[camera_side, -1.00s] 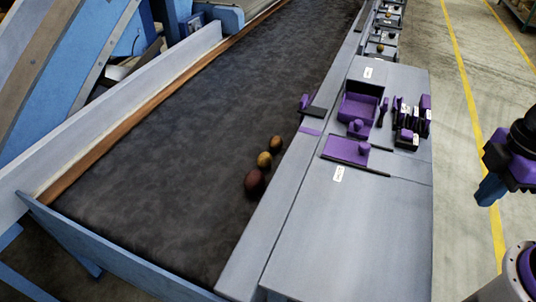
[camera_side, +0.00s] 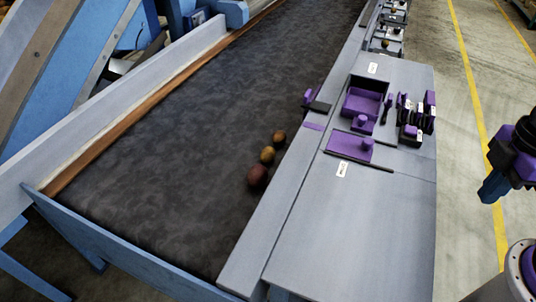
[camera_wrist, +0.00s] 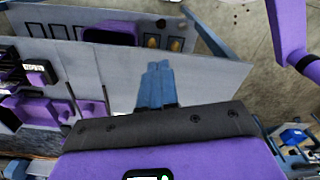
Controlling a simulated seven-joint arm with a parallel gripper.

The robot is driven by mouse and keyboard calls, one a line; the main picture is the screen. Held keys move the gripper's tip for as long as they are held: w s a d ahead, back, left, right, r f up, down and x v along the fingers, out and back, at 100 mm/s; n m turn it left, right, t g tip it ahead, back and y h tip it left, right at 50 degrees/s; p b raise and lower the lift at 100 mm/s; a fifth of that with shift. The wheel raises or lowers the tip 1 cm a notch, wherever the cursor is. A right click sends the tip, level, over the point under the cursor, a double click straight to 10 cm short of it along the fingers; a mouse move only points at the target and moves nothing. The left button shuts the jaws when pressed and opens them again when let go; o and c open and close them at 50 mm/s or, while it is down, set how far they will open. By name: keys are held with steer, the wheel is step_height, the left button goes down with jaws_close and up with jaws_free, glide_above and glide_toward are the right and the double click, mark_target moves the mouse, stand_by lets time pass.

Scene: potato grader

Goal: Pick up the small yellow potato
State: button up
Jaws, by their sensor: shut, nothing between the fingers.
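Three potatoes lie in a row on the dark belt (camera_side: 170,160), near its right edge in the side view. The yellow potato (camera_side: 267,154) is in the middle. A larger dark red-brown potato (camera_side: 257,177) lies at its near side and a brown potato (camera_side: 279,136) at its far side. My gripper (camera_side: 487,196) is at the right edge of the side view, beyond the grey bench and well away from the potatoes. In the wrist view its blue fingers (camera_wrist: 155,66) are together and empty. I cannot pick out the belt potatoes in the wrist view.
The grey bench (camera_side: 360,230) stands between my gripper and the belt. It carries a purple open bin (camera_side: 363,105), a purple plate with a knob (camera_side: 350,147) and several small purple items. In the wrist view, yellowish lumps (camera_wrist: 153,42) sit in dark openings beside a purple tray (camera_wrist: 110,34).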

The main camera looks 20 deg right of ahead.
steer(key=o, duration=0.9)
steer(key=shift+o, duration=0.2)
steer(key=n+y, duration=0.2)
steer(key=n, duration=1.2)
glide_above(268, 150)
steer(key=d, duration=0.2)
steer(key=d+x, duration=0.1)
steer(key=x, duration=0.7)
steer(key=d+x, duration=0.1)
steer(key=x, duration=0.4)
steer(key=shift+s+d+f, duration=0.2)
steer(key=shift+d+f, duration=0.1)
steer(key=shift+f, duration=0.1)
steer(key=shift+a+x, duration=0.15)
steer(key=shift+x, duration=1.4)
steer(key=shift+a+x, duration=0.1)
steer(key=shift+x, duration=1.45)
